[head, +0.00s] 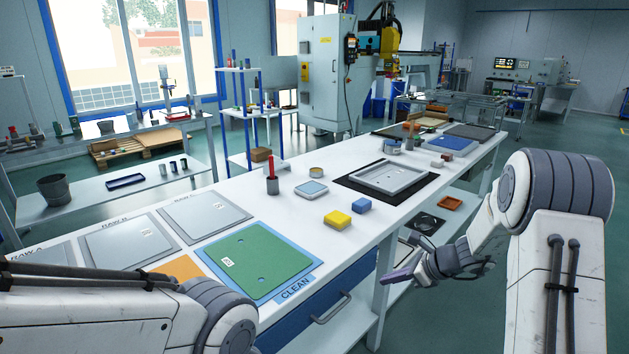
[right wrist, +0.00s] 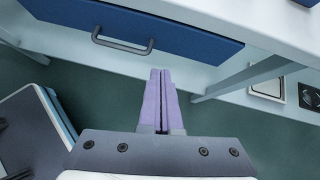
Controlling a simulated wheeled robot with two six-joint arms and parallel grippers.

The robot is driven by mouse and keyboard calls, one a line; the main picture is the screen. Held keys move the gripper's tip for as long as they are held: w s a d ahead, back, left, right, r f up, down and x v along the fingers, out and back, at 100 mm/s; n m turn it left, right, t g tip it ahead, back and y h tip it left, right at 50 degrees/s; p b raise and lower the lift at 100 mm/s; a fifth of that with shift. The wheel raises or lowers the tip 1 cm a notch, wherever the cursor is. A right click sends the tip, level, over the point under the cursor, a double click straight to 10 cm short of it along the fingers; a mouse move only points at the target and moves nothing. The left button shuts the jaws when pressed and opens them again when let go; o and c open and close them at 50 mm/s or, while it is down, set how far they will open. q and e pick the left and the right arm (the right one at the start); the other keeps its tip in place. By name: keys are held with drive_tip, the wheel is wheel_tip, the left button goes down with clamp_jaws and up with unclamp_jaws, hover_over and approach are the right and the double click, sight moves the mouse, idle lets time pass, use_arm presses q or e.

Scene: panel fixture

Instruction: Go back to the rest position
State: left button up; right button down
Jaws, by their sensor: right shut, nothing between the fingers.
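My right gripper (head: 398,278) is at the right of the head view, beside the front edge of the white table (head: 300,222) and lower than its top. In the right wrist view its purple fingers (right wrist: 160,100) are closed together with nothing between them. Below them are the floor and the table's blue drawer (right wrist: 130,28) with a grey handle. My left arm comes in at the lower left of the head view; its gripper is out of the frame.
A lower shelf (head: 440,216) holds parts near my right gripper.

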drive_tip(key=s+a+r+n+g, duration=0.3)
drive_tip(key=s+a+n, duration=0.45)
drive_tip(key=a, duration=0.25)
drive_tip(key=s+a+r+n+g, duration=0.3)
drive_tip(key=s+a+n, duration=0.4)
drive_tip(key=s+a, duration=0.15)
drive_tip(key=s+r+n+h, duration=0.2)
drive_tip(key=s+n+h, duration=0.4)
drive_tip(key=s+n, duration=1.35)
wheel_tip(320, 180, up, 14)
drive_tip(key=m+p, duration=0.1)
drive_tip(key=p, duration=1.3)
drive_tip(key=shift+w+a, duration=0.2)
drive_tip(key=shift+r, duration=0.1)
